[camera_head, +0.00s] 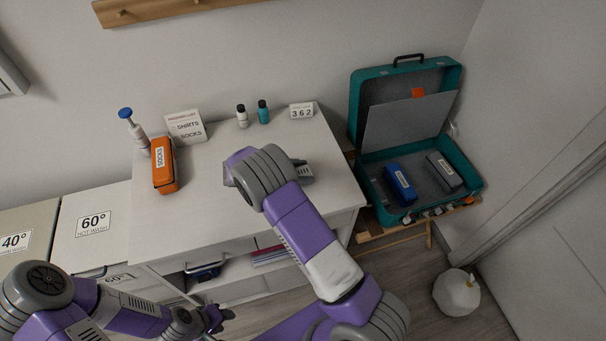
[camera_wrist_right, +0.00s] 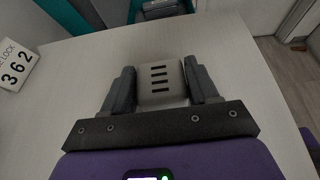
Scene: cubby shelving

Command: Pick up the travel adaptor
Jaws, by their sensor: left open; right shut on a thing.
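The travel adaptor (camera_wrist_right: 161,82), a pale beige block with a row of dark slots, sits between the fingers of my right gripper (camera_wrist_right: 162,88) in the right wrist view. The gripper is shut on it, with a dark finger on each side. The white tabletop lies below; I cannot tell whether the adaptor still touches it. In the head view my right gripper (camera_head: 301,171) is over the right part of the table, with the arm hiding much of it. My left gripper (camera_head: 219,317) is open and low, in front of the table's open shelf.
On the white table (camera_head: 225,205) stand an orange socks case (camera_head: 165,176), a pump bottle (camera_head: 134,129), a list card (camera_head: 186,128), two small bottles (camera_head: 263,112) and a 362 sign (camera_head: 301,111). An open teal suitcase (camera_head: 355,115) holding two cases stands at right.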

